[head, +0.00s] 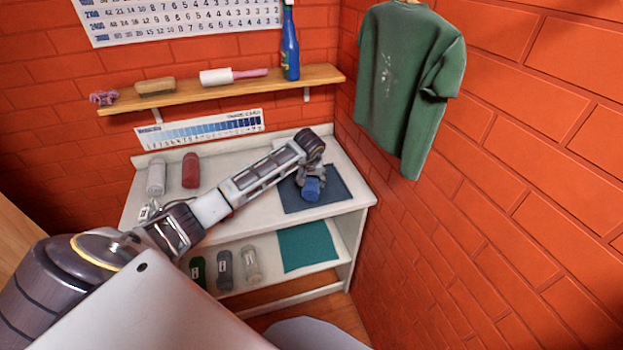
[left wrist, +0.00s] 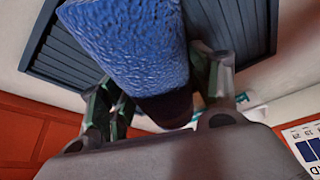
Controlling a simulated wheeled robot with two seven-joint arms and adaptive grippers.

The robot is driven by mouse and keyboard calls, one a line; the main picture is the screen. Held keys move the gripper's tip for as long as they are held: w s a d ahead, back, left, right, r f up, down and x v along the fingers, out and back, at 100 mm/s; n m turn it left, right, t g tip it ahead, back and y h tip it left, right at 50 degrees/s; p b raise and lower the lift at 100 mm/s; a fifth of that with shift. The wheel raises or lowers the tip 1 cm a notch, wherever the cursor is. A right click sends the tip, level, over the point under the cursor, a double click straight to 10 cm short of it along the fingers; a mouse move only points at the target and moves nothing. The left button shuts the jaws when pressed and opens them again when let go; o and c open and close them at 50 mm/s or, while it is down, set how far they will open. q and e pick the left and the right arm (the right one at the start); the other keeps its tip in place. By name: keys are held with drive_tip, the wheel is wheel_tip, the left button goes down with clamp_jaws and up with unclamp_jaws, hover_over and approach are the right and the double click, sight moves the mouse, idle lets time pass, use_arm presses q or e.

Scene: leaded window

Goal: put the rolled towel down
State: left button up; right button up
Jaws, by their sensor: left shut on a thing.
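A blue rolled towel (head: 312,188) is in my left gripper (head: 311,178), over the dark blue ribbed mat (head: 332,200) on the right of the shelf's top. In the left wrist view the rolled towel (left wrist: 130,45) fills the upper middle, between the fingers of my left gripper (left wrist: 160,95). The fingers are shut on it. The ribbed mat (left wrist: 240,25) shows behind the towel. I cannot tell whether the towel touches the mat. My right gripper is not in view.
A white rolled towel (head: 156,177) and a red one (head: 190,171) stand on the top's left. The lower shelf holds several rolls and a teal mat (head: 306,247). A wooden wall shelf (head: 220,88) is above. A green shirt (head: 405,80) hangs at right.

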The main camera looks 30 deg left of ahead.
use_arm(q)
drive_tip(key=shift+f, duration=0.1)
drive_tip(key=o, duration=1.1)
drive_tip(key=b+v, duration=0.1)
drive_tip(key=v, duration=0.9)
drive_tip(key=shift+r, duration=0.35)
drive_tip(key=shift+s+d+r+b, duration=0.2)
drive_tip(key=shift+s+r+b, duration=0.15)
drive_tip(key=shift+r, duration=0.4)
